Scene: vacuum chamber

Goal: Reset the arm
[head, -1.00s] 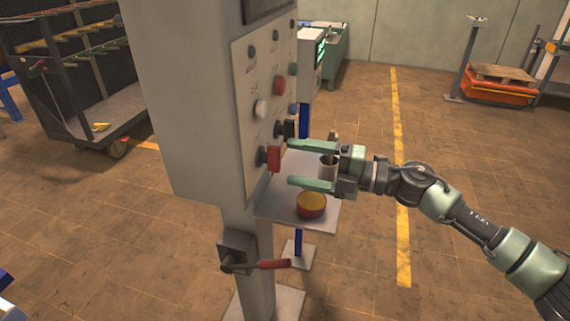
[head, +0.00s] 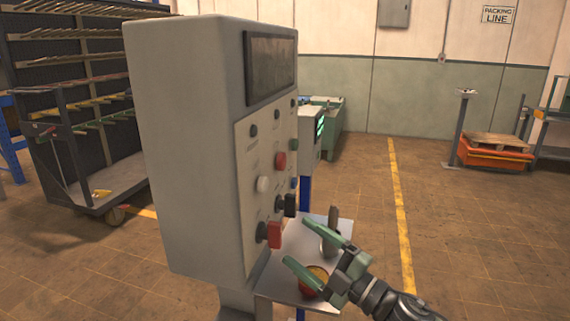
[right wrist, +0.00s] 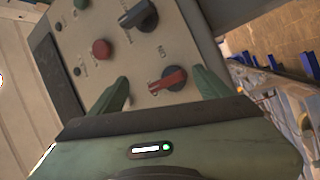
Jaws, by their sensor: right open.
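My right gripper (head: 296,243) is open and empty in front of the control panel (head: 248,190) of a grey cabinet (head: 188,140). Its green fingers point toward the panel, with the red switch handle (head: 274,235) just beyond them; they look apart from it. In the right wrist view the two fingertips (right wrist: 160,88) frame the red switch (right wrist: 168,80) and the panel, with nothing between them. A black switch (head: 289,205) sits above the red one. My left gripper is not in view.
A small shelf (head: 285,277) beside the cabinet holds a red and yellow round container (head: 312,284) and a grey cup-like item (head: 330,240), partly behind my gripper. A dark rack cart (head: 120,190) stands at left.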

